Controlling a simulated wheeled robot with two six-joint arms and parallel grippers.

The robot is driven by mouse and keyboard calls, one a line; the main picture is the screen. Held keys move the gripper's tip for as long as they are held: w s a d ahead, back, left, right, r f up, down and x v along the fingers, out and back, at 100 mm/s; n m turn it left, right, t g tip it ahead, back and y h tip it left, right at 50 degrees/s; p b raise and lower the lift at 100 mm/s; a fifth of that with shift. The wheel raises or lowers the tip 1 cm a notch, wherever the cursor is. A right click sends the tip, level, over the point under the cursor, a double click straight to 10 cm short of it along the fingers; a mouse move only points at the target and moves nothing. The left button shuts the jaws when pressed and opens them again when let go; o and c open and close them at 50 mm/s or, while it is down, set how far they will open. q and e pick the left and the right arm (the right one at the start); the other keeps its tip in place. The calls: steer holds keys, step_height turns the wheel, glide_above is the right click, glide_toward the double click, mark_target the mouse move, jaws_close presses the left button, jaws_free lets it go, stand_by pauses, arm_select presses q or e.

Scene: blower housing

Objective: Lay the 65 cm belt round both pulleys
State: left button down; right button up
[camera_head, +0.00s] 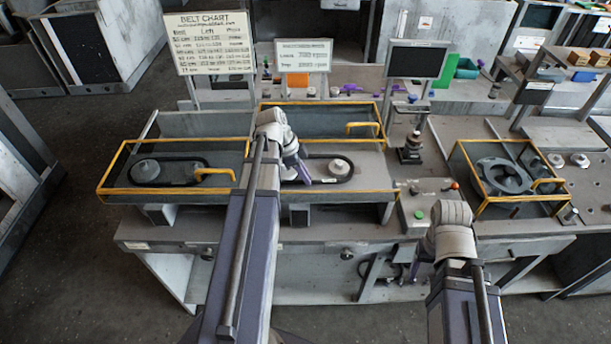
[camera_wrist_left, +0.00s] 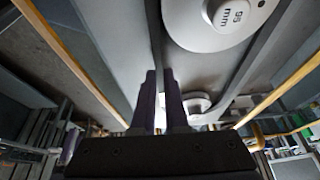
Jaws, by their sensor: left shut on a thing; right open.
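The dark belt (camera_wrist_left: 154,25) runs down into my left gripper (camera_wrist_left: 160,80), whose two purple fingers are shut on it. Beside it in the wrist view is a pale round pulley marked 95 mm (camera_wrist_left: 218,20). A smaller pale pulley (camera_wrist_left: 196,104) shows further off, with a dark band passing near it. In the head view my left gripper (camera_head: 303,178) is over the middle machine, left of its pulley (camera_head: 340,167), which a dark loop surrounds. My arm hides that loop's left part. My right gripper (camera_head: 390,277) appears open and empty, low before the bench front.
Yellow guard rails (camera_head: 165,193) edge the machines. A left machine has its own pulley (camera_head: 145,171) inside a dark loop. A belt chart (camera_head: 211,42) and a dark screen (camera_head: 417,60) stand behind. A control box (camera_head: 424,208) sits right of the middle machine.

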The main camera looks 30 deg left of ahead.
arm_select(q)
steer(key=c, duration=0.9)
jaws_free()
steer(key=shift+o, duration=0.2)
steer(key=shift+r+p, duration=1.3)
step_height(320, 180, up, 5)
steer(key=p, duration=0.5)
